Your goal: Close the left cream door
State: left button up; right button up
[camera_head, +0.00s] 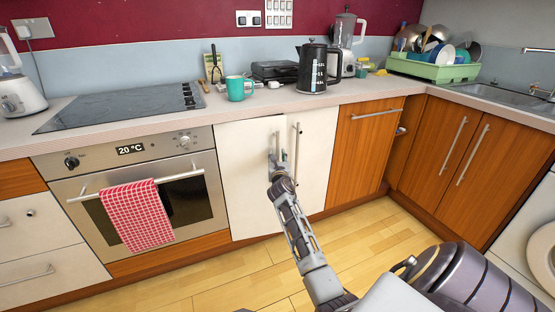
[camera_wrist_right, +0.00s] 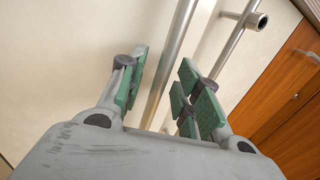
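The left cream door (camera_head: 243,185) is under the counter, just right of the oven. My right gripper (camera_head: 277,160) is at this handle. In the right wrist view, the green-padded fingers (camera_wrist_right: 163,95) are open on either side of the handle bar (camera_wrist_right: 172,65), without clear contact. My left gripper is not in view.
The right door's handle (camera_wrist_right: 238,40) stands close to the right of my fingers. The oven (camera_head: 140,190) with a red checked towel (camera_head: 137,215) is on the left. An orange wood door (camera_head: 362,155) is on the right. The floor (camera_head: 215,280) in front is clear.

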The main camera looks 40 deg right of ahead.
jog(key=shift+w+d, duration=0.15)
jog(key=shift+w, duration=0.05)
grip_shut()
dwell(0.3)
